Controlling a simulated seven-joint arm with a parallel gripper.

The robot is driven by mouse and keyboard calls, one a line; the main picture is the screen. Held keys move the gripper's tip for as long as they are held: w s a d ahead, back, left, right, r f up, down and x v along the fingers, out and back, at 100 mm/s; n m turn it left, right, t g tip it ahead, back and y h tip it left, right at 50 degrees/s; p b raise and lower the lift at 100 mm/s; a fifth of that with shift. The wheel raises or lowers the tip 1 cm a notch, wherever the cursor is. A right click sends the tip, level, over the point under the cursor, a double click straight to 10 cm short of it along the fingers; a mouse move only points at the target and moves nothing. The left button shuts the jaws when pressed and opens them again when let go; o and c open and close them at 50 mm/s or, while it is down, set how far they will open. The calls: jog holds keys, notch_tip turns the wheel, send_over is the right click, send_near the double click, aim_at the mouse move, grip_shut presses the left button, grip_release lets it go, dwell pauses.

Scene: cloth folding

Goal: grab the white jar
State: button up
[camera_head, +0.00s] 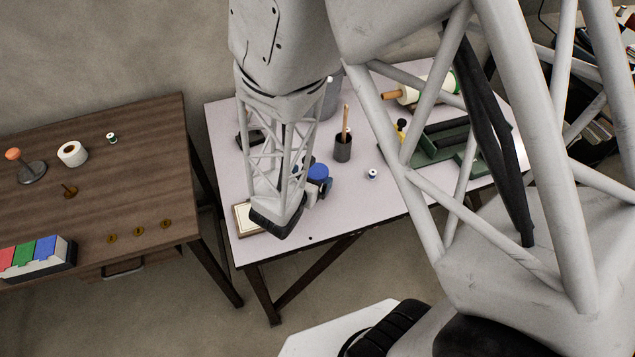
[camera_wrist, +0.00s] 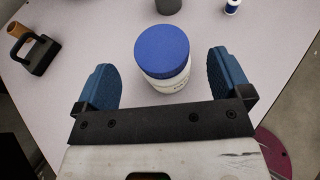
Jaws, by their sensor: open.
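The white jar (camera_wrist: 172,84) with a blue lid (camera_wrist: 162,50) stands upright on the light table, between and ahead of my gripper's fingers in the wrist view. My gripper (camera_wrist: 170,82) is open, with a blue finger on each side of the jar. A gap shows between each finger and the jar. In the head view, the jar's blue lid (camera_head: 319,171) shows just right of my arm, beside a blue finger of my gripper (camera_head: 318,187). Most of the jar's body and part of the gripper are hidden there.
A dark cup (camera_head: 343,148) with a wooden handle in it stands behind the jar. Bare tabletop (camera_head: 360,205) surrounds the jar's right side.

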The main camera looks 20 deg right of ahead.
aim_at(317, 172)
jog(key=shift+x, duration=2.4)
jog(key=c, duration=1.6)
